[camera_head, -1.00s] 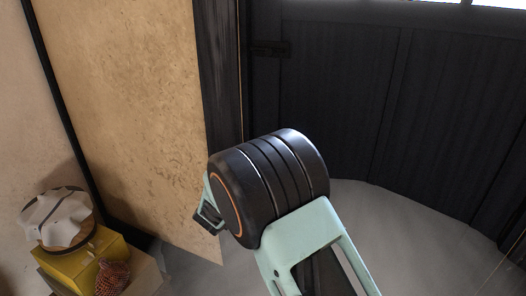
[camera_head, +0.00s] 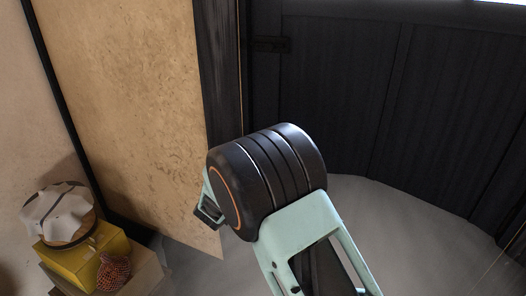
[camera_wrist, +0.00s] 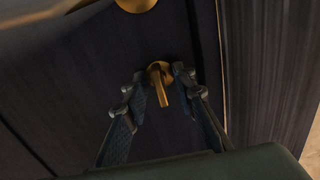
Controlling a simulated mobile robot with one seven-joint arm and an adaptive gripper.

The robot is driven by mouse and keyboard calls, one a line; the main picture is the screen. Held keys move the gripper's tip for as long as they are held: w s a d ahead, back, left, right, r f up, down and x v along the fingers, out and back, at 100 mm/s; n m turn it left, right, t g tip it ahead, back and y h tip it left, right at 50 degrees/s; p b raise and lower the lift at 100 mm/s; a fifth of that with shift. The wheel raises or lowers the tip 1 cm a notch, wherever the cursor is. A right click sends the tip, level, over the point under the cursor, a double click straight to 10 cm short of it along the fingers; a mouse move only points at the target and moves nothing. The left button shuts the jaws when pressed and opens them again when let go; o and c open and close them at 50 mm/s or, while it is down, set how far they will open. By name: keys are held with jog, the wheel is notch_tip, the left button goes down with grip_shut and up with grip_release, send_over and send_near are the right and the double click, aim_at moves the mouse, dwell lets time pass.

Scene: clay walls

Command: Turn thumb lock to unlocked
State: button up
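The brass thumb lock (camera_wrist: 160,86) shows in the wrist view on the dark door (camera_wrist: 75,85), near the door's edge. Its small lever hangs down and slightly to the right from a round base. My gripper (camera_wrist: 160,84) is open, with one finger on each side of the thumb lock. The lever sits between the fingertips; a small gap shows on the left, and I cannot tell whether the right finger touches it. In the head view my arm shows, but the fingers and the lock are hidden.
A round brass fitting (camera_wrist: 136,3) sits above the lock in the wrist view. In the head view, a dark panelled door (camera_head: 350,90) stands at the right and a tan wall panel (camera_head: 125,110) at the left. A yellow box (camera_head: 85,256) stands at lower left.

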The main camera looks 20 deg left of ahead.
jog(key=shift+s, duration=0.15)
jog(key=s+a, duration=0.1)
jog(key=s, duration=1)
jog(key=shift+s, duration=0.4)
